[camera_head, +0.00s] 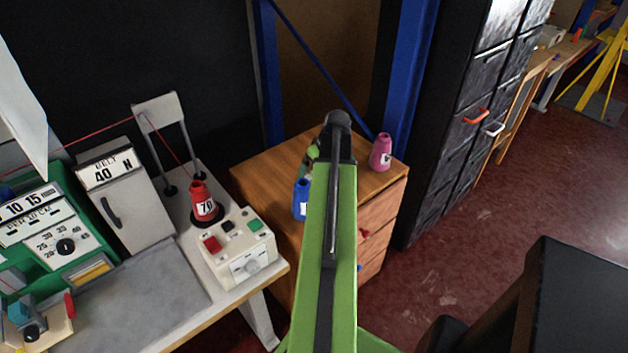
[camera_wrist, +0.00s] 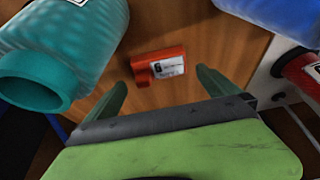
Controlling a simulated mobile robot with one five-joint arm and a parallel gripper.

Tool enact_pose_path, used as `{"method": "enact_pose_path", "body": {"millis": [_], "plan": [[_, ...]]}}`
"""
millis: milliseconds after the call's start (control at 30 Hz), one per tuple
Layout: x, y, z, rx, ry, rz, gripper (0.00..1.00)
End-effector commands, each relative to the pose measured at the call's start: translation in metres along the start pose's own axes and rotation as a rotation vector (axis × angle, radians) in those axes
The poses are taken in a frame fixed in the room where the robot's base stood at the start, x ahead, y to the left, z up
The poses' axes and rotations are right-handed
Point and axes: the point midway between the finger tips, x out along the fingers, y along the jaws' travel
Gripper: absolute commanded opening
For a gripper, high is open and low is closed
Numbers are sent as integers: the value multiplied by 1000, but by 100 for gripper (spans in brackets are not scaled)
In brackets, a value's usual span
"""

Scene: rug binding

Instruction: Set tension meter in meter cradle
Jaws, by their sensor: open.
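In the wrist view, a small red block with a white label (camera_wrist: 166,66) lies on the wooden cabinet top, ahead of and between my gripper's fingers; I cannot tell for sure that it is the tension meter. My gripper (camera_wrist: 162,88) is open, with nothing between its fingertips. In the head view my arm hides the gripper and the red block. I cannot pick out the meter cradle with certainty. A grey unit marked 40 N (camera_head: 125,200) stands on the bench at left, beside a green panel with dials (camera_head: 45,225).
A teal spool (camera_wrist: 62,45) and a blue spool (camera_wrist: 285,15) flank the red block closely. A pink cone (camera_head: 381,152) stands on the wooden cabinet (camera_head: 262,172). A red cone (camera_head: 203,202) and control box (camera_head: 237,252) are on the bench. Black lockers (camera_head: 455,110) stand right.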

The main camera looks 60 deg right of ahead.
Motion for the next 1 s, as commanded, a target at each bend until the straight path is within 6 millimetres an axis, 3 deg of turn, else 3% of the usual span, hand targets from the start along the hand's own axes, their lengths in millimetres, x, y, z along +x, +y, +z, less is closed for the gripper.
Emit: {"method": "enact_pose_path", "body": {"millis": [33, 200, 467, 900, 1000], "plan": [[16, 0, 2, -1, 0, 0, 100], [43, -1, 1, -1, 0, 0, 100], [41, -1, -1, 0, 0, 0, 99], [41, -1, -1, -1, 0, 0, 41], [41, -1, -1, -1, 0, 0, 32]]}}
